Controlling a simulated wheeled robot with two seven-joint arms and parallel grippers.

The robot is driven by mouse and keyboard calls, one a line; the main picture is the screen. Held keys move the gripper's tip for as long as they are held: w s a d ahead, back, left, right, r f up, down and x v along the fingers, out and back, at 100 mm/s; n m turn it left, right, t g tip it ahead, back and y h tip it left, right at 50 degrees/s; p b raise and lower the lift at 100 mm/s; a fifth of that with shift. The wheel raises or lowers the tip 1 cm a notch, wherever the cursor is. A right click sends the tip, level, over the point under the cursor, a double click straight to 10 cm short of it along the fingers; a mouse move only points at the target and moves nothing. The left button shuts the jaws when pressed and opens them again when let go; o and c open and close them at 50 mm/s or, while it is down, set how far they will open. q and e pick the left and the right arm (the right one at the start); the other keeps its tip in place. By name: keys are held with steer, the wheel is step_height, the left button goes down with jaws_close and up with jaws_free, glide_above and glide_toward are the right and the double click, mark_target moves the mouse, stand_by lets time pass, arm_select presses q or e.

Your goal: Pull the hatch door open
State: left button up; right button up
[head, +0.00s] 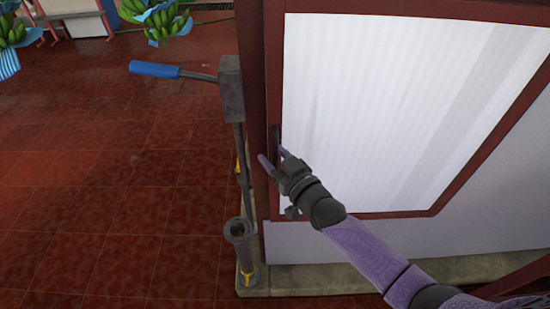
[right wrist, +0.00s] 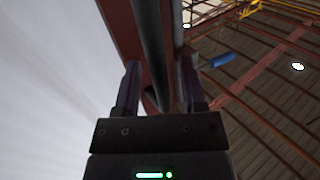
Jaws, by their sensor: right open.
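The hatch door (head: 400,105) is a white ribbed panel in a dark red frame, at the right of the head view. It looks shut. A dark upright handle (head: 276,137) sits at its left edge. My right gripper (head: 273,157) is open at this handle, its two purple fingers pointing up and left. In the right wrist view, the open fingers (right wrist: 159,85) stand on either side of a dark bar (right wrist: 150,40), which looks like the handle. I cannot tell whether they touch it. My left gripper is not in view.
A grey post with a blue-gripped lever (head: 155,69) stands just left of the door frame. A short grey pipe (head: 240,232) stands at its foot. Green banana bunches (head: 163,22) hang at the top left. The red tiled floor (head: 120,190) at left is clear.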

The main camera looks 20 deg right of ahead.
steer(key=shift+c, duration=0.3)
jaws_close()
stand_by(1.1)
